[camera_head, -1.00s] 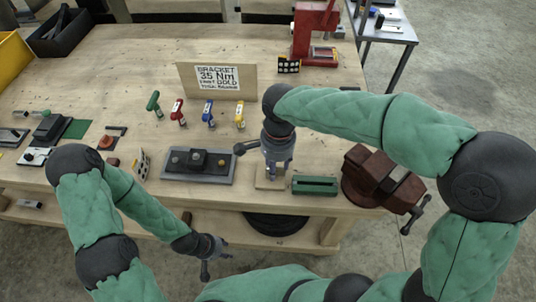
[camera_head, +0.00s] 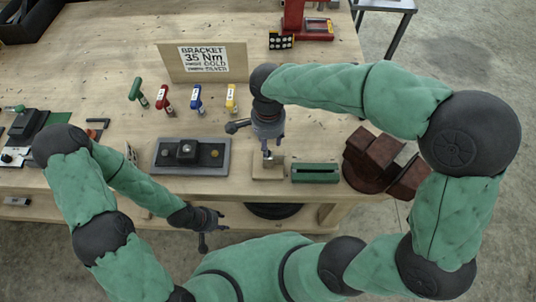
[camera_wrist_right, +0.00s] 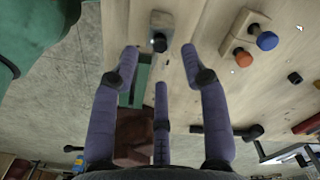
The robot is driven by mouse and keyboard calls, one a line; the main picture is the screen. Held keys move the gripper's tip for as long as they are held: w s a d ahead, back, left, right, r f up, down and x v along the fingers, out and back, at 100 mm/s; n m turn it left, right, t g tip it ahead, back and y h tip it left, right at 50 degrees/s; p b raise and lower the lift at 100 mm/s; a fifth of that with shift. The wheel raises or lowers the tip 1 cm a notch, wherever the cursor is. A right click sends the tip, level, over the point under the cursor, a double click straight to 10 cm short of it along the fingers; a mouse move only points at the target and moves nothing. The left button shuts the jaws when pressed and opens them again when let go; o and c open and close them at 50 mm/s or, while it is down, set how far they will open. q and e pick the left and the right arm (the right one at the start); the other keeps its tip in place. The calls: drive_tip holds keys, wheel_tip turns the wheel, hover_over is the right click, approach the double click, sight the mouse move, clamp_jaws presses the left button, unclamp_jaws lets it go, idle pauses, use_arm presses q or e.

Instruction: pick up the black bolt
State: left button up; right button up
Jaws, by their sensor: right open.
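A small wooden block (camera_head: 268,168) stands at the table's front edge. In the right wrist view the block (camera_wrist_right: 161,22) carries a dark round bolt (camera_wrist_right: 159,43), which looks like the black bolt. My right gripper (camera_head: 267,146) is directly above the block in the head view, pointing down. In the right wrist view its fingers (camera_wrist_right: 160,62) are spread with nothing between them, and the bolt shows beyond the fingertips, apart from them. In the head view the bolt is mostly hidden by the gripper. My left gripper (camera_head: 208,220) hangs low in front of the table, away from the block.
A green slotted block (camera_head: 315,173) stands just right of the wooden block, with a red-brown vise (camera_head: 381,160) beyond. Several coloured-handled tools and a sign (camera_head: 205,62) stand behind.

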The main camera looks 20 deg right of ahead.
wheel_tip(320, 180, down, 5)
drive_tip(key=shift+a+r+b, duration=0.1)
drive_tip(key=shift+b, duration=0.65)
clamp_jaws()
